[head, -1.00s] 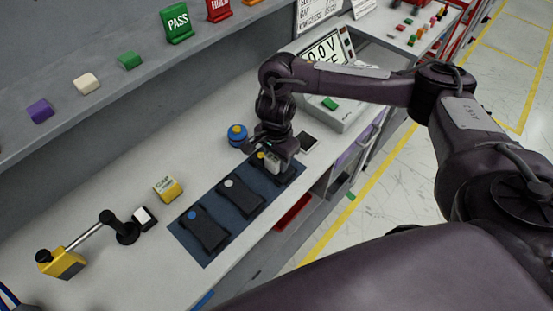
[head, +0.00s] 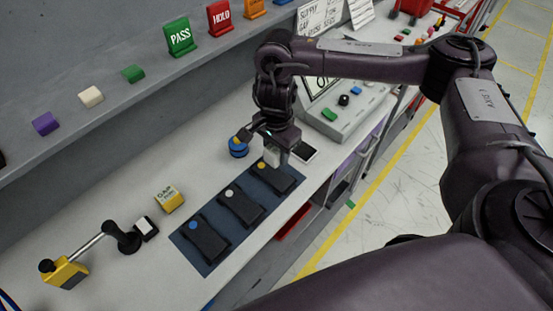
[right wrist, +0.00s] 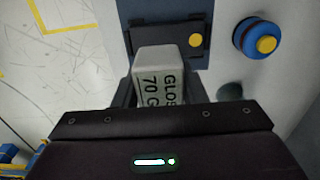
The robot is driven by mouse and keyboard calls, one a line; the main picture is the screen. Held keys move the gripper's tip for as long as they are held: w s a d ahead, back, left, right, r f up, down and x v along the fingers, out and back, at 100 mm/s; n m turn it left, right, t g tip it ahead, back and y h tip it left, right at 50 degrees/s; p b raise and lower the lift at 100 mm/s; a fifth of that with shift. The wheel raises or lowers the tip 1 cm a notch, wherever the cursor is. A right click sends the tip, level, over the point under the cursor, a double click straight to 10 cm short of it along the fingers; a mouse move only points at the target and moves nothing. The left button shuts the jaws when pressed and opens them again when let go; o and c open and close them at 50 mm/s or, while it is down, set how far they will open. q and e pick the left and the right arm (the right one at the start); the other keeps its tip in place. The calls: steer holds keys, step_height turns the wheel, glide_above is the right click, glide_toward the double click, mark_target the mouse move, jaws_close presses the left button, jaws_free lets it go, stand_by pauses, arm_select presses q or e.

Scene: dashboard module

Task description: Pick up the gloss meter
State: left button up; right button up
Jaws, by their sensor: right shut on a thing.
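The gloss meter is a pale grey block, held between the fingers of my right gripper (head: 273,152). In the right wrist view the gloss meter (right wrist: 158,75) shows dark lettering, partly cut off, reading "GLOS" and "70 G". The right gripper's dark fingers lie on both sides of it. In the head view the gloss meter (head: 272,157) hangs just above the far end of the blue mat (head: 212,266), by the black module with the yellow dot (head: 280,180). My left gripper is not in view.
Two more black modules (head: 206,243) lie on the mat. A blue knob with a yellow top (head: 238,148) stands left of the gripper. A yellow GAP block (head: 169,199), a black stand and a yellow tool (head: 65,273) sit nearer. A grey console (head: 345,118) stands beyond.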

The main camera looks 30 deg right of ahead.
step_height(320, 180, up, 12)
steer(key=shift+f+p, duration=0.2)
steer(key=shift+p, duration=0.45)
steer(key=s+a+f+n+b, duration=0.4)
steer(key=f+b, duration=0.1)
steer(key=b, duration=0.1)
steer(key=shift+s+f, duration=0.15)
steer(key=shift+f, duration=0.1)
